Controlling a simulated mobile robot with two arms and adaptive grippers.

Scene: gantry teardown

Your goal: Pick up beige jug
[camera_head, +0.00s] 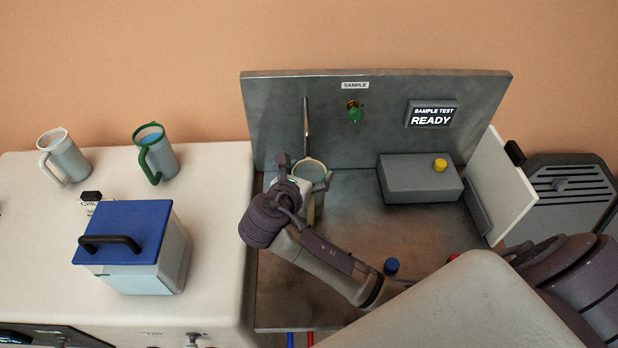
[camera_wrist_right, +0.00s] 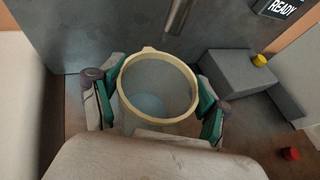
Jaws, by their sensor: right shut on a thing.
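The beige jug (camera_head: 313,166) has a clear body and a beige rim, and stands at the left of the metal test bench, below a hanging spout. In the right wrist view the jug (camera_wrist_right: 158,92) is seen from above, with a little pale bluish content or its base visible inside. My right gripper (camera_head: 308,182) is shut on it, with a green-padded finger on each side in the wrist view (camera_wrist_right: 155,102). My wrist and arm partly hide the jug's lower body in the head view, so I cannot tell whether it touches the bench. My left gripper is not in view.
A white-handled jug (camera_head: 66,158) and a green-handled jug (camera_head: 158,155) stand on the white counter (camera_head: 220,230), behind a blue-lidded box (camera_head: 130,228). A grey box with a yellow button (camera_head: 418,182) and a white panel (camera_head: 500,185) are on the bench's right. A bench backboard (camera_head: 290,120) rises close behind.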

